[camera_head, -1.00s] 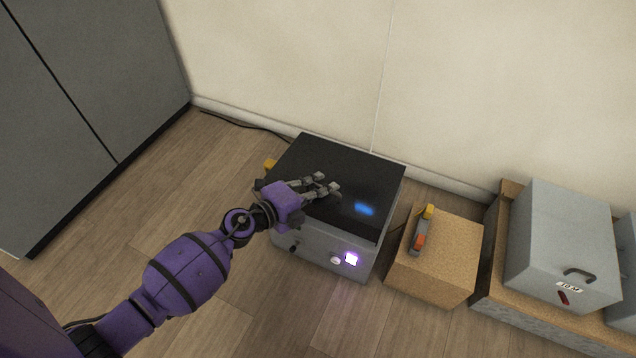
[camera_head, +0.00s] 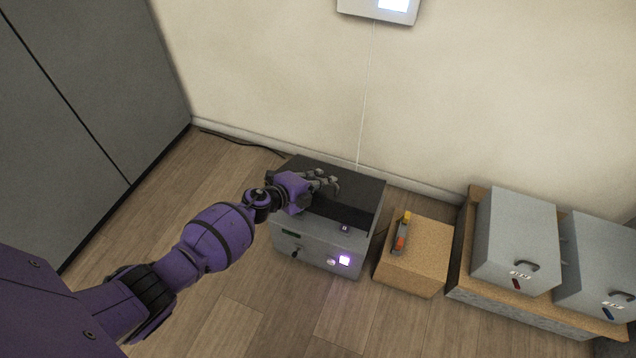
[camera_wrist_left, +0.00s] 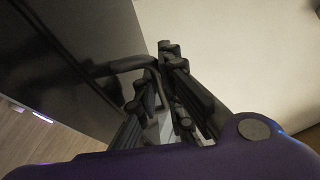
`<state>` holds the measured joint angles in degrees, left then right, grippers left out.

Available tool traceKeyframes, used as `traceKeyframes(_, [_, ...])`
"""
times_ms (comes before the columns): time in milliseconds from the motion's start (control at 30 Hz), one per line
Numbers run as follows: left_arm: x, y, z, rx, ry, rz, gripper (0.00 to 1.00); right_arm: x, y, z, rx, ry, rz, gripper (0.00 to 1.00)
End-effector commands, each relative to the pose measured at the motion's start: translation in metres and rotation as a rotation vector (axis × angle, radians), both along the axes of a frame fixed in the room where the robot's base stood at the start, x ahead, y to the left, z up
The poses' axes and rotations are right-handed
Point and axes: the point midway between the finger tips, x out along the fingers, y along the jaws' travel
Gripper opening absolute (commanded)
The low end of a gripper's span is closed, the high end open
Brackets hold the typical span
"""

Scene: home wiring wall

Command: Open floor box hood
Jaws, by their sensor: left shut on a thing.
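The floor box (camera_head: 318,250) is a grey box on the floor, with a lit square and a knob on its front. Its black hood (camera_head: 362,187) appears tilted up from the box; how far is hard to tell. A green strip and a small lit part show along the top front edge. My left gripper (camera_head: 328,183) is at the hood. In the left wrist view, the fingers (camera_wrist_left: 168,98) are shut on a dark bent handle (camera_wrist_left: 128,65) beside the dark glossy hood panel (camera_wrist_left: 70,75). My right gripper is not in view.
A cork-coloured block (camera_head: 415,262) with a grey, orange and yellow tool (camera_head: 402,235) stands right of the box. Grey handled boxes (camera_head: 515,238) stand on a plinth farther right. A grey cabinet (camera_head: 80,110) is at left. The wall is close behind; floor in front is clear.

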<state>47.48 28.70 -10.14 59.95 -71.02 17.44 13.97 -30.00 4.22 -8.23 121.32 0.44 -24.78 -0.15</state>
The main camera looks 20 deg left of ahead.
Motion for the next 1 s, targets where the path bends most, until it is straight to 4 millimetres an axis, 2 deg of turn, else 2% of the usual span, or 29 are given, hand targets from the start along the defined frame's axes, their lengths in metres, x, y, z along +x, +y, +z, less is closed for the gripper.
traceKeyframes(33, [0.006, 0.002, 0.014, 0.009, 0.007, -0.004, 0.00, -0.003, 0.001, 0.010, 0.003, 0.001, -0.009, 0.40])
traceKeyframes(300, [0.012, 0.001, 0.018, 0.008, 0.067, -0.003, 0.00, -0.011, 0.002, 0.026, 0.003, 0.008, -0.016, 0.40])
traceKeyframes(833, [0.013, 0.000, 0.016, 0.008, 0.082, -0.003, 0.00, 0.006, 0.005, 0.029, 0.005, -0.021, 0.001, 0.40])
traceKeyframes(867, [0.013, 0.000, 0.016, 0.008, 0.082, -0.002, 0.12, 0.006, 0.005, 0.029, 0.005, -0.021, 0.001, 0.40])
traceKeyframes(900, [0.013, 0.000, 0.016, 0.008, 0.082, -0.002, 0.16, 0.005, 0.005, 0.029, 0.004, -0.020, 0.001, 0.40])
traceKeyframes(1000, [0.013, 0.000, 0.016, 0.006, 0.083, -0.002, 0.16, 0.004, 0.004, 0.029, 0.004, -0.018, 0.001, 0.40])
